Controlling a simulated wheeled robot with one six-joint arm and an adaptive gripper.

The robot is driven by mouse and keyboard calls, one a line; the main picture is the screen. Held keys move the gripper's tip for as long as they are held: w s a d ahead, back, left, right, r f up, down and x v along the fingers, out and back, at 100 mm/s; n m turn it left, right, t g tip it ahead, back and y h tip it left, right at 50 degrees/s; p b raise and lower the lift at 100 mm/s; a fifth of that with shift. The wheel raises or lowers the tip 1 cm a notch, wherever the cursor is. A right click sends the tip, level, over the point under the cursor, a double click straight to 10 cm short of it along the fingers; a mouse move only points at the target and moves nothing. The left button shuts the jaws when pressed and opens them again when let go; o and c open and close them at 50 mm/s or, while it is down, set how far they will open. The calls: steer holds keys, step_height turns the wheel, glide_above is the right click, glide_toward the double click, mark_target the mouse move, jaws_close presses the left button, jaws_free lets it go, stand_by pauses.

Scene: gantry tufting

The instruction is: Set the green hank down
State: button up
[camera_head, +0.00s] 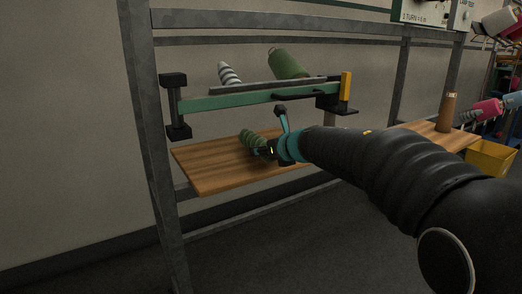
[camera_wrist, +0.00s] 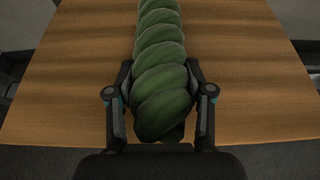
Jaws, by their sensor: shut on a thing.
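The green hank (camera_wrist: 162,78) is a twisted, rope-like bundle between the two fingers of my gripper (camera_wrist: 160,115) in the wrist view. My gripper is shut on its near end. The hank points away from me over the wooden shelf (camera_wrist: 75,80). In the head view the hank (camera_head: 249,138) shows at the tip of my arm, over the wooden shelf (camera_head: 205,172). It lies on or just above the board; I cannot tell which. My gripper (camera_head: 268,149) is partly hidden by my own wrist there.
A green bar (camera_head: 235,101) with black ends crosses above the shelf. A green spool (camera_head: 288,63) and a striped cone (camera_head: 229,74) stand behind it. A grey metal post (camera_head: 150,130) rises at the left. At the right are a brown cone (camera_head: 447,112) and a yellow bin (camera_head: 490,158).

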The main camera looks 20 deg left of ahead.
steer(key=shift+x, duration=1.2)
steer(key=shift+d+f, duration=0.1)
steer(key=shift+f, duration=0.15)
steer(key=shift+f+b, duration=0.15)
steer(key=shift+b, duration=0.2)
steer(key=o, duration=1.2)
